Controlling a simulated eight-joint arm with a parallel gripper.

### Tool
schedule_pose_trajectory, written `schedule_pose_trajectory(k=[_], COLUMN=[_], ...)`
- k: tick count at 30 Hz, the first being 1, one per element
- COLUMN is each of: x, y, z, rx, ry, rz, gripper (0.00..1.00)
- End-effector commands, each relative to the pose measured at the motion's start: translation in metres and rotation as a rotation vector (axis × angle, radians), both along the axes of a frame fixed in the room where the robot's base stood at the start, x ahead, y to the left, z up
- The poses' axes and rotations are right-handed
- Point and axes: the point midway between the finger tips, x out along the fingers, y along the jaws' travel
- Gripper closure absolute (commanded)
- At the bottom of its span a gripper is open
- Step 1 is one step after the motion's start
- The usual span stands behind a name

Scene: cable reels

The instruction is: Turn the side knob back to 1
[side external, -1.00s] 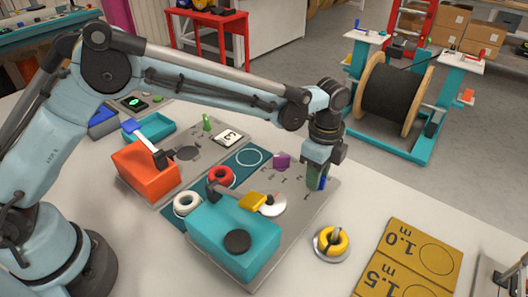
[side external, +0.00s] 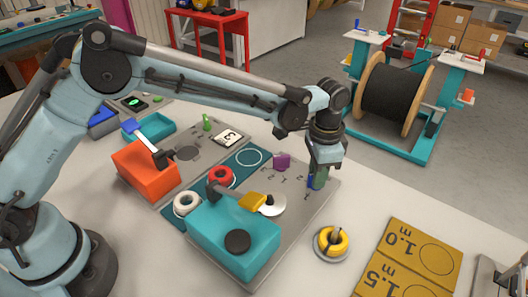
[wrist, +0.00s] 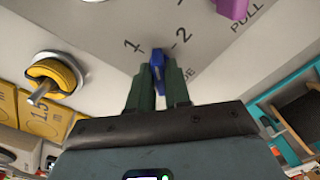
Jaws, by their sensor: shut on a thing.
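The blue side knob (wrist: 157,60) sits on the grey plate between the printed 1 (wrist: 132,46) and 2 (wrist: 183,35) in the wrist view. Its visible tip lies between the two numbers; I cannot tell which it is set to. My gripper (wrist: 159,88) has its green fingers closed on both sides of the knob. In the side external view my gripper (side external: 318,178) points down at the plate's right edge, with a sliver of the blue knob (side external: 310,181) showing on its left. The knob's base is largely hidden.
A purple block (side external: 282,161) stands close by on the plate, near the printed PULL. A teal box (side external: 232,240) with a black disc is nearer the camera. A yellow ring on a post (side external: 332,242) stands on the table to the right, beside yellow length boards (side external: 410,250).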

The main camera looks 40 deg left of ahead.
Motion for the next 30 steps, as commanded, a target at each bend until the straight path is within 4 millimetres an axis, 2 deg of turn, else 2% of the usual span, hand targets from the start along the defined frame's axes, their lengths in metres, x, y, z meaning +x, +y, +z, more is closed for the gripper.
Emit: schedule_pose_trajectory(k=[6, 19, 30], x=[-0.0004, -0.0005, -0.0006], y=[-0.0001, -0.0001, -0.0002], z=[0.0005, 0.0007, 0.0008], rx=[0.0, 0.0, 0.001], ry=[0.001, 0.001, 0.002], rz=[0.208, 0.285, 0.717], gripper=[1.0, 1.0, 1.0])
